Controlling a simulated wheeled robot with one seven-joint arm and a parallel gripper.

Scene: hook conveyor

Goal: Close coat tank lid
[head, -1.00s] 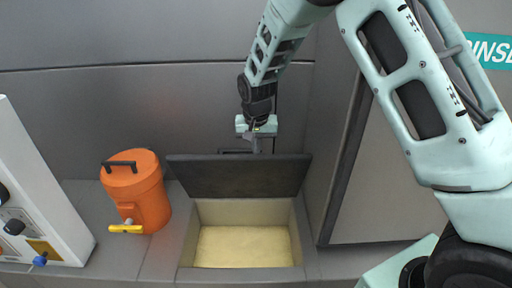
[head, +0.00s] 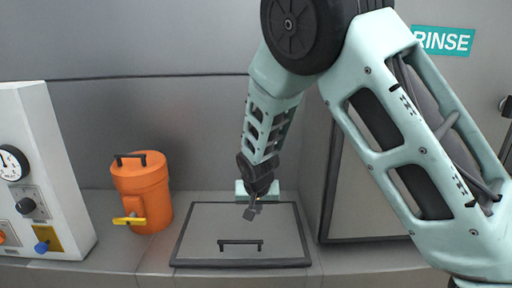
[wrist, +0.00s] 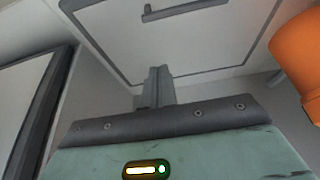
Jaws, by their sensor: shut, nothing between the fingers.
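The coat tank lid (head: 240,229) is a grey panel with a dark rim, lying flat over the tank opening in the head view. Its black bar handle (head: 240,243) is near the front edge. The lid (wrist: 205,35) also shows at the top of the wrist view with part of its handle (wrist: 185,9). My gripper (head: 251,212) is shut and empty, over the rear part of the lid. In the wrist view its fingers (wrist: 160,82) are together near the lid's edge; I cannot tell whether they touch it. The tank's inside is hidden.
An orange container (head: 142,190) with a black handle and yellow tap stands left of the lid. A white control panel (head: 40,170) with knobs is at far left. A grey wall and a dark-edged panel (head: 375,190) stand behind and right.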

